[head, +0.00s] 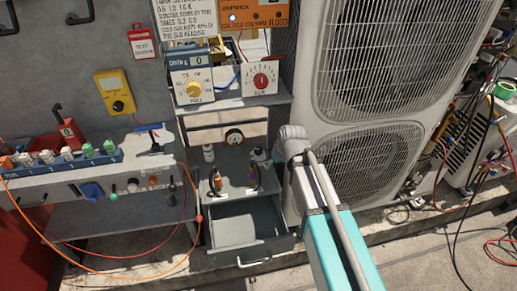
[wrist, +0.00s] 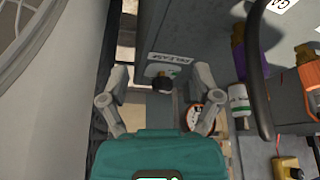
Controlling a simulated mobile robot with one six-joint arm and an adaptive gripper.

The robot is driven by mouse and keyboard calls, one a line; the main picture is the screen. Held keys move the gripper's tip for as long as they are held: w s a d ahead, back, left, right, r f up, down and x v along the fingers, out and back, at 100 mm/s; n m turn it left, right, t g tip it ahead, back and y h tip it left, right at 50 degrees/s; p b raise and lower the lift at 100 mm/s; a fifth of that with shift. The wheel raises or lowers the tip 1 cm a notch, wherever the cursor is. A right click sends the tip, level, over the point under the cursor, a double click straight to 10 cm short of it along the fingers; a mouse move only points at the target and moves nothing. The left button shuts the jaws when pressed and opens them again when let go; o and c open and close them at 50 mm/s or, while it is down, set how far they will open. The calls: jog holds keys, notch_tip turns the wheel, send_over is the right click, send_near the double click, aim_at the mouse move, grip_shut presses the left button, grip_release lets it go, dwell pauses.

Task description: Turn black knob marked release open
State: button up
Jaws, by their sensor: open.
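In the wrist view a black knob (wrist: 161,84) sits on a small pale plate on a grey panel, beside a white label reading RELEASE (wrist: 170,59). My gripper (wrist: 160,88) is open and empty. Its two grey fingers stand apart to the left and right of the knob, and I see no contact. How far the fingers are from the panel is hard to tell. In the head view my arm reaches toward the gap between the cart and the condenser; I cannot make out the knob or the fingers there.
On the left is a grey cart with a yellow-knob meter (head: 193,87), a red-knob box (head: 261,80), bottles on a shelf, and an open drawer (head: 240,230). A round dial (wrist: 197,117) lies near the right finger.

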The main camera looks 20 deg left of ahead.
aim_at(258, 149)
jog(key=w+a, duration=0.4)
jog(key=a, duration=0.1)
jog(key=w+a+f, duration=0.1)
jog(key=w+a, duration=0.1)
jog(key=a, duration=0.1)
jog(key=shift+w+a+b, duration=0.15)
jog(key=shift+w+b, duration=0.25)
jog(key=shift+b+x, duration=1)
jog(key=shift+c, duration=0.3)
grip_shut()
